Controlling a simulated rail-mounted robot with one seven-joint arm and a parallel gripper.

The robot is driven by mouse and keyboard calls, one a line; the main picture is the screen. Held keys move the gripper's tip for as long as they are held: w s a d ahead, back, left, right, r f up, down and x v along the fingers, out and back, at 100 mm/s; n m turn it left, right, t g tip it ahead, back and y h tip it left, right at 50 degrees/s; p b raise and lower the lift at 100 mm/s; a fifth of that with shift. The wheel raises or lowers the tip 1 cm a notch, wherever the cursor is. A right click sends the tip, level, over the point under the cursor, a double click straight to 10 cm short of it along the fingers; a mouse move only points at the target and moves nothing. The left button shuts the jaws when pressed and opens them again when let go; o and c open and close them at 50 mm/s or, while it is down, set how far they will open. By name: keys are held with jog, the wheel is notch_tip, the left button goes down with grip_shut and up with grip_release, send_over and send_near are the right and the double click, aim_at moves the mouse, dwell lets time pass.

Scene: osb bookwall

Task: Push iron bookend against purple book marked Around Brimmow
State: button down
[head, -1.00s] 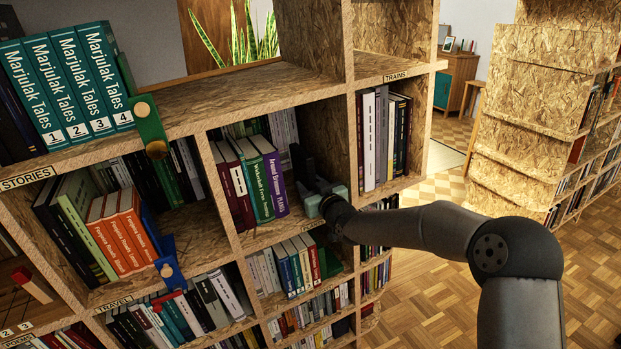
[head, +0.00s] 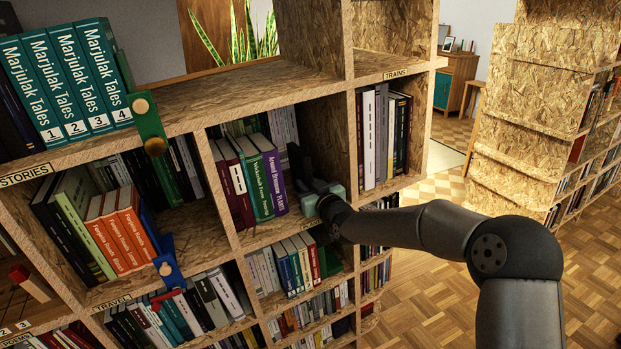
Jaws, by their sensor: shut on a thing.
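The purple book marked Around Brimmow (head: 275,183) stands at the right end of a short row in the middle compartment, leaning slightly. A dark upright plate, seemingly the iron bookend (head: 295,164), stands just right of it; I cannot tell whether they touch. My gripper (head: 311,188) reaches into the compartment from the right and is shut on the bookend. Its fingers are dark against the dark bookend, and the bookend's lower part is hidden by the gripper. A pale grey-green block (head: 311,204) shows at the gripper, near the shelf's front edge.
Teal and dark red books (head: 240,180) stand left of the purple one. The divider (head: 353,150) is close right of my gripper, with upright books (head: 384,135) beyond it. A green bookend (head: 148,125) and a blue one (head: 168,262) stand on other shelves at left.

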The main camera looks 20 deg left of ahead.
jog(key=shift+s+a+f+b, duration=0.2)
jog(key=shift+s+a+b, duration=0.6)
jog(key=shift+s, duration=0.05)
jog(key=shift+s+a, duration=0.1)
jog(key=c, duration=1.3)
grip_release()
jog(key=shift+b+v, duration=0.65)
jog(key=shift+v, duration=0.55)
jog(key=b+v, duration=0.2)
jog(key=v, duration=0.6)
jog(key=shift+d+r, duration=0.1)
jog(key=shift+d, duration=0.35)
